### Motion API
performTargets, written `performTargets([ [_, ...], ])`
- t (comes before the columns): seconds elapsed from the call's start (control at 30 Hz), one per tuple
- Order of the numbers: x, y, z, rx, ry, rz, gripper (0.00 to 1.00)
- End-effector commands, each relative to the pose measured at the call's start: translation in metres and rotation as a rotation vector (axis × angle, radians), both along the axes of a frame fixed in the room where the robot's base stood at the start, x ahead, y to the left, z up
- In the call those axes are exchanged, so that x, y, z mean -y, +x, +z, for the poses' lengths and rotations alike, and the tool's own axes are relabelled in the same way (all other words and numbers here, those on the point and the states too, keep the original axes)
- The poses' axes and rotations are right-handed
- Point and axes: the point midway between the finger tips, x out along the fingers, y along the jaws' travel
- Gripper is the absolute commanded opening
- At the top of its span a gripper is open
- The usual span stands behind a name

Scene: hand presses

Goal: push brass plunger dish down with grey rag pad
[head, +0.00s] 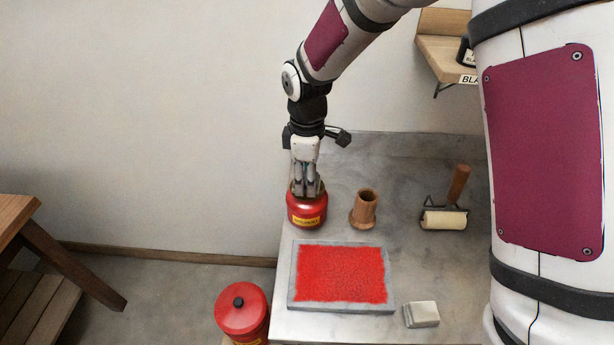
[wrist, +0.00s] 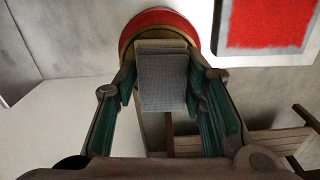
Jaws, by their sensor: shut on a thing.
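A red can (head: 307,212) with a yellow label stands on the grey table, at its back left corner. The brass plunger dish (wrist: 125,44) tops this can and shows as a brass rim in the wrist view; most of it is hidden. My gripper (head: 306,193) points down right over the can. It is shut on the grey rag pad (wrist: 162,82), which sits between the two green-lined fingers. The pad overlaps the dish in the wrist view. It looks at or very close to the dish, but I cannot tell whether they touch.
A wooden cup (head: 365,209) stands right of the can, and a roller (head: 444,219) lies farther right. A red inked slab (head: 292,300) lies in front, with a pale block (head: 421,314) beside it. Another red can (head: 242,310) stands lower, off the table's left edge.

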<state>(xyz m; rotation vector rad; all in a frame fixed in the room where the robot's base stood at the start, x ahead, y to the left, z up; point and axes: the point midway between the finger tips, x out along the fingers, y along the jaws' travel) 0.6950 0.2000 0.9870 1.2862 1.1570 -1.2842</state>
Motion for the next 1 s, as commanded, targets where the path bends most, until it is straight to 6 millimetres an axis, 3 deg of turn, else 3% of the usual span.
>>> performTargets([
  [0.37, 0.001, -0.001, 0.0, -0.004, -0.002, 0.0, 0.15],
  [1.0, 0.0, -0.001, 0.048, 0.0, 0.001, -0.001, 0.15],
])
